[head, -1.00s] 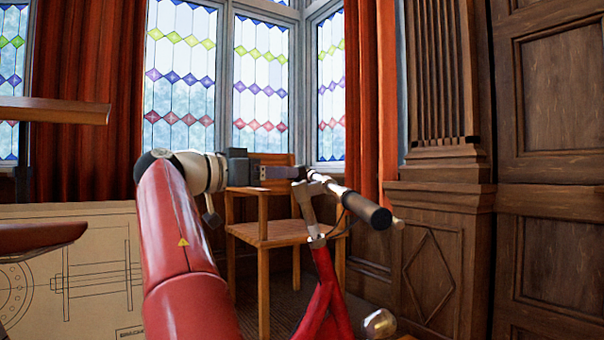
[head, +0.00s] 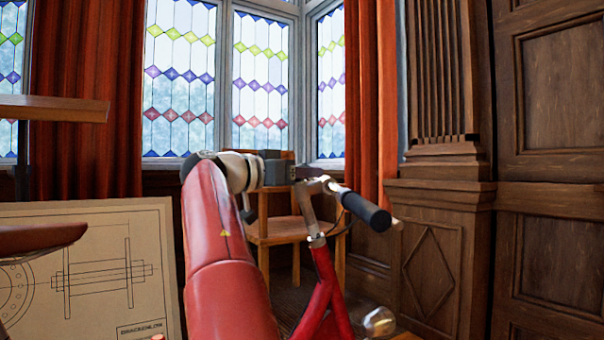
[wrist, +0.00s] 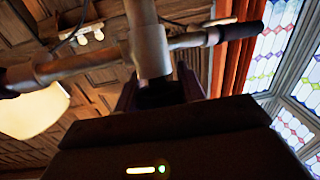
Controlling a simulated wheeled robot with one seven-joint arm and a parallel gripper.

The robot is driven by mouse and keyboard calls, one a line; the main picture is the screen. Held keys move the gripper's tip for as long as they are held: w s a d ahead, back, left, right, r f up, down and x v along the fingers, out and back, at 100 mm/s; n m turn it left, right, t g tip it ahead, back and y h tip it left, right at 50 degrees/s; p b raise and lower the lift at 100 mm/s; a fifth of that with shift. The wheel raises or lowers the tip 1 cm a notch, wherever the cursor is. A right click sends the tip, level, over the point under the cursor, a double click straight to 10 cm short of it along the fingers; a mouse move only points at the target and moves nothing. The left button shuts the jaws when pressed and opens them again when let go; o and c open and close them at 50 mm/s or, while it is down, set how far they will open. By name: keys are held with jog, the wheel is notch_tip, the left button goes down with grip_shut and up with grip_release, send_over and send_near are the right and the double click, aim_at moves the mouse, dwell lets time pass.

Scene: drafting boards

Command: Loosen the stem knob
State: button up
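A red bicycle frame (head: 328,290) carries a silver stem (head: 309,218) and a handlebar with a black grip (head: 366,210) in the head view. My gripper (head: 312,178) is at the top of the stem, behind the handlebar. In the wrist view the stem (wrist: 149,45) and the handlebar (wrist: 62,70) cross just ahead of my gripper (wrist: 160,93). Its two dark fingers stand apart on either side of the stem's line. A dark shape lies between them; I cannot tell whether it is the stem knob or whether the fingers touch it.
A wooden chair (head: 281,229) stands behind my arm and the bicycle. A drawing board (head: 100,225) leans at the left, with a wooden ledge (head: 60,108) above it. Panelled wood (head: 435,255) closes the right side. A round metal bell or lamp (head: 379,321) is low in front.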

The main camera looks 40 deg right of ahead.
jog(key=c, duration=0.4)
jog(key=shift+o, duration=0.2)
